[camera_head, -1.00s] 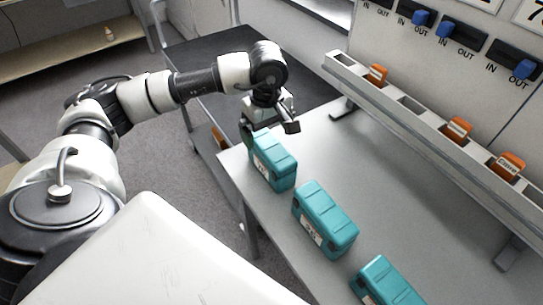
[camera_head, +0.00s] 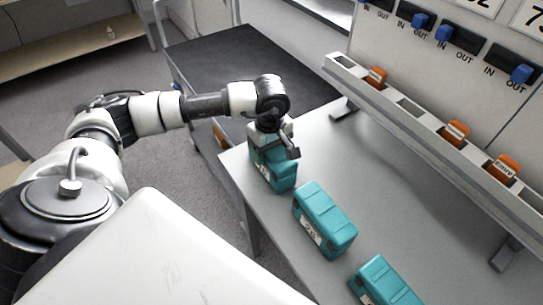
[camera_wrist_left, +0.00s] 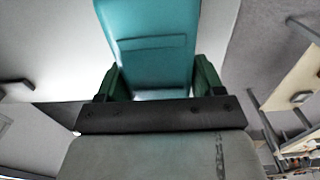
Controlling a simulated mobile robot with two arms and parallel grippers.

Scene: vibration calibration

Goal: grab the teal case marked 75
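Three teal cases stand in a row along the bench edge. The far case (camera_head: 274,173) is partly covered by my left gripper (camera_head: 284,150), which is down at its top. In the left wrist view that case (camera_wrist_left: 148,45) lies between the two fingers (camera_wrist_left: 160,82), one along each side; I see no clear gap, but cannot tell whether they press on it. The middle case (camera_head: 325,217) and near case (camera_head: 386,284) are free, and the near one is cut by the frame edge. The number labels are too small or hidden to read surely. My right gripper is out of view.
A long grey rack (camera_head: 425,135) with several orange pieces runs along the back of the bench (camera_head: 300,275). Behind it a panel carries blue IN/OUT switches (camera_head: 463,40). A dark-topped cart (camera_head: 225,60) stands beyond the bench's far end. The bench between cases and rack is clear.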

